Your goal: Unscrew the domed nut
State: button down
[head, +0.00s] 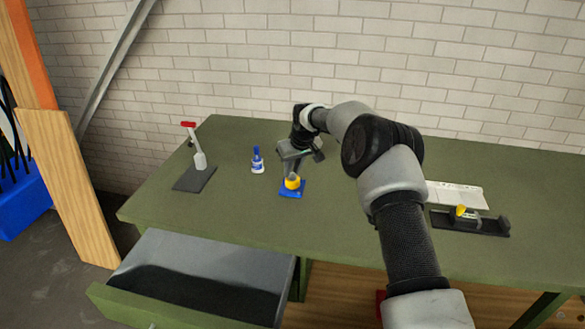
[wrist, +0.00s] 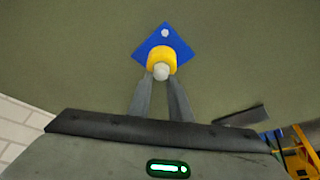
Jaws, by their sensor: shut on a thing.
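The domed nut is the pale rounded piece (wrist: 161,73) in front of a yellow round part (wrist: 161,54) in the wrist view. Both are on a blue square plate (wrist: 148,47) with a light round spot near one corner. In the head view the yellow part (head: 292,184) and blue plate (head: 292,194) are on the green bench. My gripper (wrist: 161,76) reaches the nut from above, with one finger on each side of the pale dome. It is shut on the nut. The threads under the nut are hidden.
A blue-and-white bottle (head: 257,163) stands left of the plate. Further left a red-topped white tool (head: 198,158) stands on a dark base (head: 195,179). A black holder with a yellow piece (head: 470,222) lies at right. A drawer (head: 200,275) is open below the bench front.

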jog(key=shift+n+g+y, duration=0.4)
jog(key=shift+n, duration=1.1)
jog(key=n+g+y+p, duration=0.1)
jog(key=n, duration=0.3)
jog(key=shift+n+g, duration=0.3)
jog(key=shift+n, duration=0.2)
jog(key=c, duration=1.8)
grip_release()
